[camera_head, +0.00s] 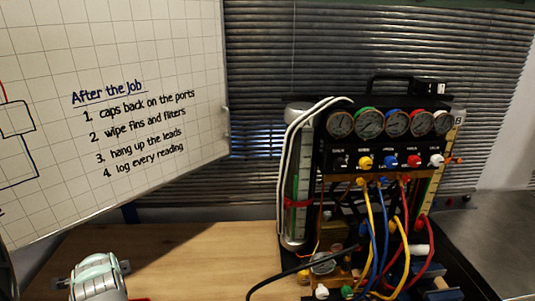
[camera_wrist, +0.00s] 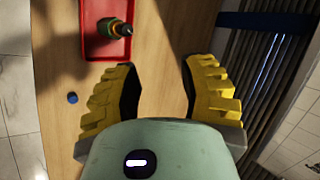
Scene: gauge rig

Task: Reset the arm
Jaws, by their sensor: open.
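My gripper (camera_wrist: 160,78) shows in the wrist view with its two yellow ribbed fingers spread wide. It is open, and nothing is between the fingers. Wooden tabletop shows behind the gap. A pale green part of my arm (camera_head: 97,280) stands at the lower left of the head view, above the wooden table (camera_head: 190,250). The fingers cannot be seen in the head view.
A gauge rig (camera_head: 385,140) with hoses stands at the right. A whiteboard (camera_head: 150,50) hangs at the left. In the wrist view, a red tray (camera_wrist: 93,48) holds a dark, banded object (camera_wrist: 112,28); a small blue cap (camera_wrist: 72,97) lies nearby. The middle tabletop is clear.

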